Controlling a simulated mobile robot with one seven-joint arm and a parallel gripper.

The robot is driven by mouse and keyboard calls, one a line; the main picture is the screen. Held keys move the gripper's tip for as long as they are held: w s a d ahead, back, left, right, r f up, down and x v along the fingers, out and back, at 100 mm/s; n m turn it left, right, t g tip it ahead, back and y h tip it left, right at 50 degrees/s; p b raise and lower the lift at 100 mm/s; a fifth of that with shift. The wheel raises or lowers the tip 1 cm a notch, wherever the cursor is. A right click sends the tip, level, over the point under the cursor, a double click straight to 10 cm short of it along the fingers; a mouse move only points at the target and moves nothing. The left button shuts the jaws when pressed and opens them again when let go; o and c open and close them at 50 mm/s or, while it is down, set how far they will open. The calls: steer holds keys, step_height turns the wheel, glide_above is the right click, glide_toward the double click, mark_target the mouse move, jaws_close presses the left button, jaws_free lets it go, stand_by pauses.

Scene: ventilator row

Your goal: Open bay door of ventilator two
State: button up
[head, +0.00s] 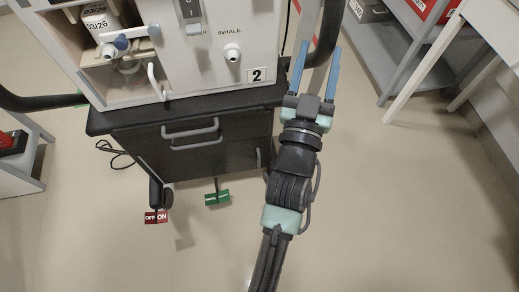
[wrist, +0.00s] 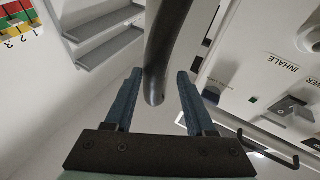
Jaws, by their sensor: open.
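Ventilator two, marked by a "2" label (head: 257,75), stands at the upper left of the head view on a dark cart. Its bay (head: 128,72) shows a bottle (head: 97,22) inside, and a pale curved handle (head: 154,82) is at the bay's right edge. I cannot make out clearly where the bay door panel is. My gripper (head: 319,48) is open, right of the ventilator. In the wrist view a dark curved bar (wrist: 160,60) passes between its blue fingers; I cannot tell if they touch it. The ventilator front (wrist: 265,85) is at the right there.
The cart has a drawer with a grey handle (head: 191,134), a red OFF/ON pedal (head: 156,217) and a green pedal (head: 217,198). A black rail (head: 40,102) curves out at its left. Grey shelving (head: 408,58) stands at upper right. The floor (head: 410,200) at lower right is clear.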

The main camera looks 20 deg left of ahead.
steer(key=s+a+f+n+g+y+b, duration=0.1)
steer(key=s+f+b, duration=0.15)
steer(key=f, duration=0.65)
steer(key=s+a+f+g+y+b, duration=0.1)
steer(key=f+b, duration=0.3)
steer(key=f, duration=0.6)
steer(key=s+a+f+n+g+b, duration=0.15)
steer(key=f+b, duration=0.25)
steer(key=f, duration=0.5)
steer(key=g+y+b, duration=0.2)
steer(key=b, duration=0.6)
glide_toward(259, 161)
steer(key=shift+t, duration=0.25)
steer(key=b+x, duration=0.1)
steer(key=x, duration=0.1)
steer(key=b+x, duration=0.2)
steer(key=x, duration=0.1)
steer(key=b+x, duration=0.1)
steer(key=x, duration=0.1)
steer(key=shift+w+a+f, duration=0.2)
steer(key=shift+w+f, duration=0.15)
steer(key=shift+f, duration=0.05)
steer(key=shift+w+a+r+b, duration=0.2)
steer(key=shift+w+b, duration=0.2)
steer(key=shift+w, duration=0.15)
jaws_close()
